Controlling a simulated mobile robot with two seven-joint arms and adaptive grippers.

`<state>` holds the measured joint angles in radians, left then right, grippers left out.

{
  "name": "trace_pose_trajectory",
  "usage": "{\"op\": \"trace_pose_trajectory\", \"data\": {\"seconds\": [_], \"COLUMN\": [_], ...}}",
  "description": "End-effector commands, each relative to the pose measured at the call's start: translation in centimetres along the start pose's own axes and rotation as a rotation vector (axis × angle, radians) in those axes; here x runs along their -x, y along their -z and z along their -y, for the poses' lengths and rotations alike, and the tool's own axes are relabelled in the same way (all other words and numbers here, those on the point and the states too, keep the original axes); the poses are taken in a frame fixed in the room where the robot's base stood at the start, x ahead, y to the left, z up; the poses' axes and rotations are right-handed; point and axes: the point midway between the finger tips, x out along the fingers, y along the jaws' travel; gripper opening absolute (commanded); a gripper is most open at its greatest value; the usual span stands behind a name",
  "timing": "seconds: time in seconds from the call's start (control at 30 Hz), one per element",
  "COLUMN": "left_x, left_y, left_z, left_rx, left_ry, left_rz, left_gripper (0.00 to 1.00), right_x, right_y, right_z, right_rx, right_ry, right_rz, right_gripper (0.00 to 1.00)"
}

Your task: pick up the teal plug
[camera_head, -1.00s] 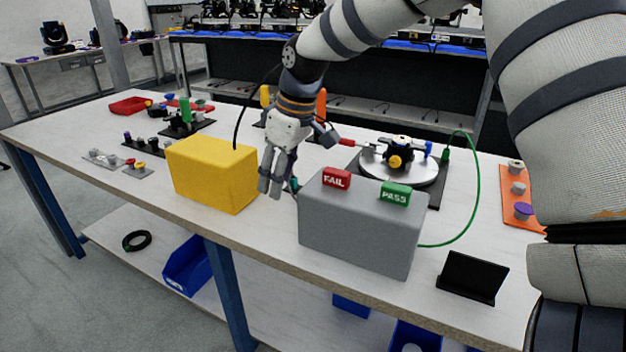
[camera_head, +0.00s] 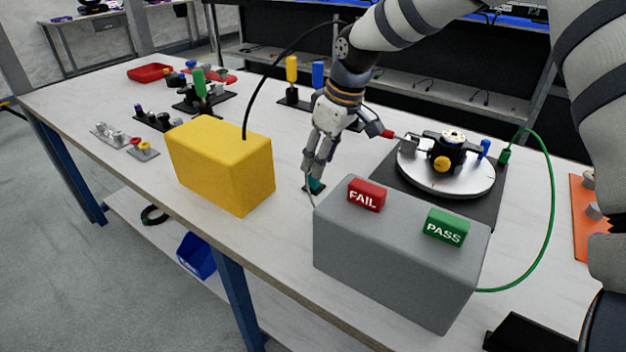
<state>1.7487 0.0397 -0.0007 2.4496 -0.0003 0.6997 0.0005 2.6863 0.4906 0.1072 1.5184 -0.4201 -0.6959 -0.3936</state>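The teal plug (camera_head: 316,186) shows as a small teal piece low on the table, just behind the left end of the grey box. The box's edge and my fingers hide part of it. My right gripper (camera_head: 313,173) points down with its fingertips right at the plug, just above or around it; I cannot tell if they touch it. Its fingers look apart, with no clear grip on the plug. My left gripper is not in view.
The grey box (camera_head: 400,262) with red FAIL (camera_head: 366,195) and green PASS (camera_head: 446,227) blocks stands close in front. A yellow box (camera_head: 220,165) with a black cable stands left. A round turntable fixture (camera_head: 447,178) and green cable (camera_head: 548,215) are right. Bare tabletop lies between the boxes.

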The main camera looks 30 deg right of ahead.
Motion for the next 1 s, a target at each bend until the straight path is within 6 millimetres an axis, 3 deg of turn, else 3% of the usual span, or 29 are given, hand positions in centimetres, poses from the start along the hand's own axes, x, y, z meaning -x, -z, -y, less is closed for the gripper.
{"op": "trace_pose_trajectory", "data": {"seconds": [0.3, 0.5, 0.7, 1.0], "left_x": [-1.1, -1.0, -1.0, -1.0], "left_y": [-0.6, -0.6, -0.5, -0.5], "left_z": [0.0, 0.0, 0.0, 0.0], "left_rx": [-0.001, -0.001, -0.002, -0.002], "left_ry": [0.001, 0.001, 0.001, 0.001], "left_rz": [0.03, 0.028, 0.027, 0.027], "left_gripper": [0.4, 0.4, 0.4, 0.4], "right_x": [-5.0, -5.0, -5.0, -5.0], "right_y": [0.2, 0.4, 0.4, 0.4], "right_z": [-0.1, -0.1, -0.1, -0.1], "right_rx": [-0.001, 0.0, 0.001, 0.001], "right_ry": [0.001, -0.002, -0.002, -0.002], "right_rz": [0.002, -0.006, -0.006, -0.005], "right_gripper": [0.4, 0.4, 0.02, 0.01]}}
